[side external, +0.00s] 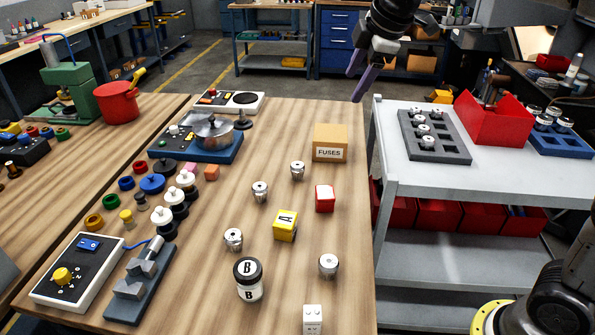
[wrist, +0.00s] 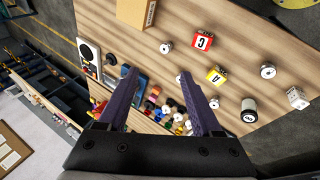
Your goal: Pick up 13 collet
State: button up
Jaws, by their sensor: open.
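Several small silver collets with pale tops stand upright and apart on the wooden table: one by the fuses box (side external: 297,170), one to its left (side external: 260,191), one nearer the front (side external: 233,239) and one at the right front (side external: 328,265). More collets (side external: 424,129) sit in a grey tray on the side bench. I cannot read their markings, so I cannot tell which is 13. My gripper (side external: 353,87) is open and empty, high above the table's far right edge. In the wrist view, its purple fingers (wrist: 158,75) are spread, with collets (wrist: 166,47) (wrist: 268,71) beyond them.
The fuses box (side external: 330,144), a red cube (side external: 325,199), a yellow A cube (side external: 285,226), a B jar (side external: 248,280) and a white block (side external: 312,319) stand among the collets. Knobs and fixtures crowd the left. The grey tray (side external: 454,152) is beside a red bin (side external: 500,118).

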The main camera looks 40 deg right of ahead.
jog(key=w+a+f+n, duration=0.1)
jog(key=w+a+f, duration=0.1)
jog(key=w+f, duration=0.4)
jog(key=g, duration=0.2)
send_near(298, 166)
jog(key=shift+n, duration=0.4)
jog(key=x, duration=0.4)
jog(key=shift+w+a+f, duration=0.15)
jog(key=shift+w+f, duration=0.05)
jog(key=shift+w, duration=0.3)
jog(key=shift+s+d+x, duration=0.15)
jog(key=shift+x, duration=1.3)
jog(key=shift+s+d+x, duration=0.1)
jog(key=shift+s+x, duration=0.05)
jog(key=shift+x, duration=1.3)
grip_shut()
